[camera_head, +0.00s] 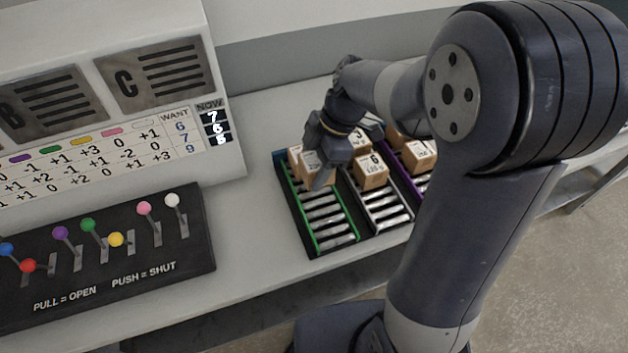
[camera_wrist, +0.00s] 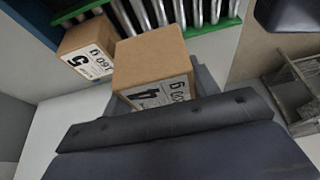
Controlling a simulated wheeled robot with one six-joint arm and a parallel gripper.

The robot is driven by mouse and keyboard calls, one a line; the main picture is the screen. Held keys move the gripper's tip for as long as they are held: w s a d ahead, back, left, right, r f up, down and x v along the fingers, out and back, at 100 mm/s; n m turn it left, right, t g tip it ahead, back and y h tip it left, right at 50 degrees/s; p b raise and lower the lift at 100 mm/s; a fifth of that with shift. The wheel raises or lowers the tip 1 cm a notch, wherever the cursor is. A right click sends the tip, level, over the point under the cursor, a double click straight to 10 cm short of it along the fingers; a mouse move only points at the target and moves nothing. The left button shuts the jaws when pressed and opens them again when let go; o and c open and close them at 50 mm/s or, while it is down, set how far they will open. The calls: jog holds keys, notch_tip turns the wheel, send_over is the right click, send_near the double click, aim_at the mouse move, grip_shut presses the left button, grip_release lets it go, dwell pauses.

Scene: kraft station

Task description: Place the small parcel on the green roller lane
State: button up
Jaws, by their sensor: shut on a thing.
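My gripper (camera_head: 325,153) is shut on a small brown parcel (camera_head: 318,165) over the upper part of the green roller lane (camera_head: 322,215). In the wrist view the held parcel (camera_wrist: 155,58) shows a white label with a large 4, its lower part hidden by my gripper (camera_wrist: 165,112). The green lane's edge (camera_wrist: 196,31) and rollers lie beyond it. I cannot tell whether the held parcel touches the rollers. Another parcel (camera_wrist: 88,46), labelled 5, stands beside it at the lane's end, partly hidden in the head view (camera_head: 294,160).
A white-edged lane (camera_head: 388,212) holds a parcel marked 6 (camera_head: 371,172) and another behind. A purple-edged lane (camera_head: 408,182) holds more parcels (camera_head: 420,156). A lever panel (camera_head: 110,255) and a chart board (camera_head: 120,90) stand left. The green lane's front rollers are bare.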

aim_at(308, 198)
jog(key=shift+f+p, duration=0.3)
jog(key=shift+f, duration=3.1)
jog(key=shift+f, duration=0.2)
jog(key=o, duration=0.9)
jog(key=shift+r, duration=0.1)
jog(key=shift+r, duration=0.2)
jog(key=v, duration=1.2)
jog(key=shift+f+b, duration=0.1)
jog(key=shift+b, duration=0.3)
